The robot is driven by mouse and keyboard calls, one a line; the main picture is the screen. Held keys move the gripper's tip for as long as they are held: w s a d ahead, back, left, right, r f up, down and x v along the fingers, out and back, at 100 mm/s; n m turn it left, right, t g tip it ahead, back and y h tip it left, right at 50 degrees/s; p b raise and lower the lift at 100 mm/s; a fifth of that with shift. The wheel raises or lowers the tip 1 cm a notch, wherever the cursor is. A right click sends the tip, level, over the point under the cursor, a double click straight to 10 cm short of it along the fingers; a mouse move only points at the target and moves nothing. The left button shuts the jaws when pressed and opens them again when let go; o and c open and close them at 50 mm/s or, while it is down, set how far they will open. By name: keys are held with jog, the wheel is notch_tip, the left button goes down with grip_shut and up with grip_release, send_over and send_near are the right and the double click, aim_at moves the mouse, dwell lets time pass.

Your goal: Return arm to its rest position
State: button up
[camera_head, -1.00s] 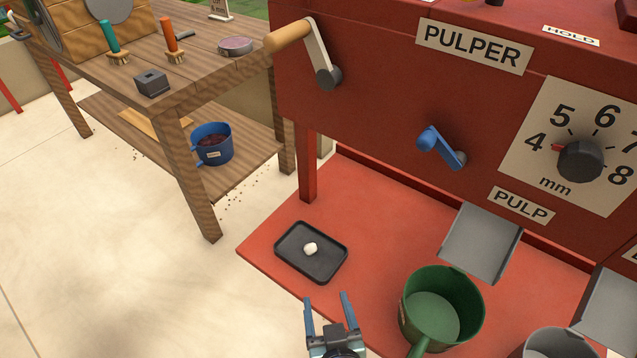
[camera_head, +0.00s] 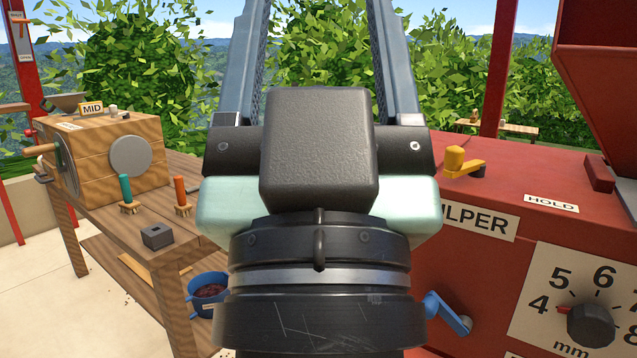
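My gripper (camera_head: 318,60) is raised close in front of the head camera and fills the middle of the view. Its two blue-grey fingers point up and stand wide apart. Nothing shows between them except leaves and sky behind. The gripper's body hides part of the red pulper (camera_head: 470,265), including part of its name label, and the right part of the wooden table (camera_head: 150,215).
On the table at left stand a wooden box machine (camera_head: 95,160), a green-handled brush (camera_head: 127,195), an orange-handled brush (camera_head: 181,197) and a dark block (camera_head: 157,237). A blue pot (camera_head: 205,290) sits on the lower shelf. The pulper has a yellow lever (camera_head: 460,163), blue lever (camera_head: 447,314) and dial (camera_head: 591,326).

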jog(key=r+p, duration=3.7)
jog(key=r, duration=0.1)
jog(key=shift+s+p, duration=0.25)
jog(key=shift+p, duration=0.05)
